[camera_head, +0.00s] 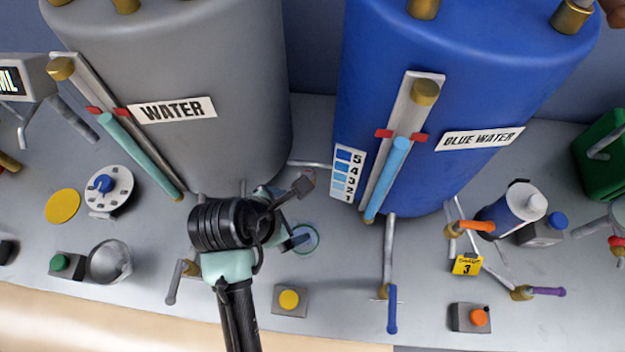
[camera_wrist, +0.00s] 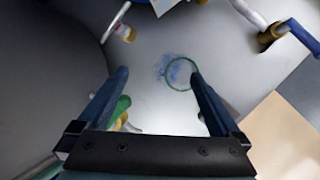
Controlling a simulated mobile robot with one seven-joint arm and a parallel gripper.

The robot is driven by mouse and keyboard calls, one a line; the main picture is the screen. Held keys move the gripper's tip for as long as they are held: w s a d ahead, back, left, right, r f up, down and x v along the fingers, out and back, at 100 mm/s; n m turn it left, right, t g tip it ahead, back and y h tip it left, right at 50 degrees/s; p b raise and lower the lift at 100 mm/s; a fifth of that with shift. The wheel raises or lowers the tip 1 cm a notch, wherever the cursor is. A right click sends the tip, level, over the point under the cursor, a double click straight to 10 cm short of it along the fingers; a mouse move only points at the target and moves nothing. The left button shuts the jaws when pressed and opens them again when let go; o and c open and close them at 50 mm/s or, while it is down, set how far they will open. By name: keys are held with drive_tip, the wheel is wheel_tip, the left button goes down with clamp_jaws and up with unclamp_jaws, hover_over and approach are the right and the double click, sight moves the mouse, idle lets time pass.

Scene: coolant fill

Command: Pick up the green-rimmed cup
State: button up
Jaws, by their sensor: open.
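The green-rimmed cup shows as a thin green ring (camera_wrist: 180,74) on the grey worktop in the wrist view, with blue specks at its left. In the head view its rim (camera_head: 314,237) is partly hidden behind my gripper. My gripper (camera_wrist: 156,77) is open and empty, pointing down toward the worktop. In the wrist view the right fingertip overlaps the ring's right edge, and the left fingertip is well left of it. I cannot tell whether the fingertip touches the cup.
A grey WATER tank (camera_head: 215,60) and a blue BLUE WATER tank (camera_head: 450,70) stand behind. A pipe with a blue-handled valve (camera_head: 391,308) is right of the cup. A yellow button box (camera_head: 289,299) sits in front. A grey funnel-like bowl (camera_head: 110,262) is at left.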

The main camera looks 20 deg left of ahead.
drive_tip(key=f, duration=0.3)
drive_tip(key=d+f+n, duration=0.1)
drive_tip(key=f, duration=0.2)
drive_tip(key=s+d+f+n+g+h, duration=0.1)
drive_tip(key=f, duration=0.2)
drive_tip(key=shift+s+d+f, duration=0.1)
drive_tip(key=shift+d+f, duration=0.05)
drive_tip(key=shift+x, duration=2.9)
drive_tip(key=shift+s, duration=0.1)
drive_tip(key=c, duration=1.2)
drive_tip(key=shift+c, duration=0.2)
